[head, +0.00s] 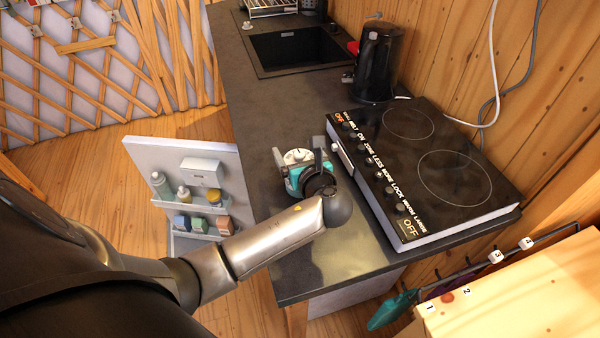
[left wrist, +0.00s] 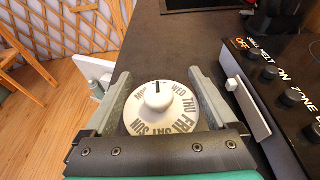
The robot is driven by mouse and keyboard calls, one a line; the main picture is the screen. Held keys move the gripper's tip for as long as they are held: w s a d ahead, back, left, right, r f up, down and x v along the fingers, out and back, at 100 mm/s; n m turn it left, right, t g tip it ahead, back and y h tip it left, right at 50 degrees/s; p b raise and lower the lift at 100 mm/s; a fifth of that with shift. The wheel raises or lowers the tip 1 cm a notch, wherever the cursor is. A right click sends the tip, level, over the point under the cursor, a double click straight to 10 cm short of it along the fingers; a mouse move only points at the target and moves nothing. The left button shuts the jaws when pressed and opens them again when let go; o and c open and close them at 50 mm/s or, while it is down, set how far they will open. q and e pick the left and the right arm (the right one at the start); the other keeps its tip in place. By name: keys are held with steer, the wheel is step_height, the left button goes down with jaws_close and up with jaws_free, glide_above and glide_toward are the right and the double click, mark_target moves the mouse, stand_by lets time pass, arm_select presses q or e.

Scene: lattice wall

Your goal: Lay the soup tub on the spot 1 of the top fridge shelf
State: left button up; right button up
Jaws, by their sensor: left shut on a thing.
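The soup tub (head: 298,156), white with a round lid, is between the fingers of my left gripper (head: 303,168) over the worktop beside the hob. In the left wrist view the tub's lid (left wrist: 160,108) shows a knob and a ring of day names, and the two grey fingers of my left gripper (left wrist: 159,95) close on its sides. I cannot tell whether its base touches the worktop. The fridge door (head: 150,155) stands open left of the worktop. The top fridge shelf and spot 1 are hidden. My right gripper is not in view.
The door racks hold bottles (head: 160,185) and small boxes (head: 182,223). The hob (head: 430,160) lies close to the right of the gripper, and a black kettle (head: 377,62) and sink (head: 298,50) are behind. The dark worktop (head: 255,110) is clear between tub and sink.

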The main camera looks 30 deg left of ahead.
arm_select(q)
steer(key=shift+f, duration=0.1)
jaws_close()
steer(key=shift+s+d+r, duration=0.1)
steer(key=shift+r, duration=0.5)
step_height(320, 180, up, 19)
steer(key=p, duration=0.5)
steer(key=s+d+f+m+t+h+b, duration=0.3)
steer(key=s+d+f+m+h+b, duration=0.1)
steer(key=s+d+f+b, duration=0.5)
steer(key=shift+d+f+b, duration=0.95)
steer(key=shift+d, duration=1.35)
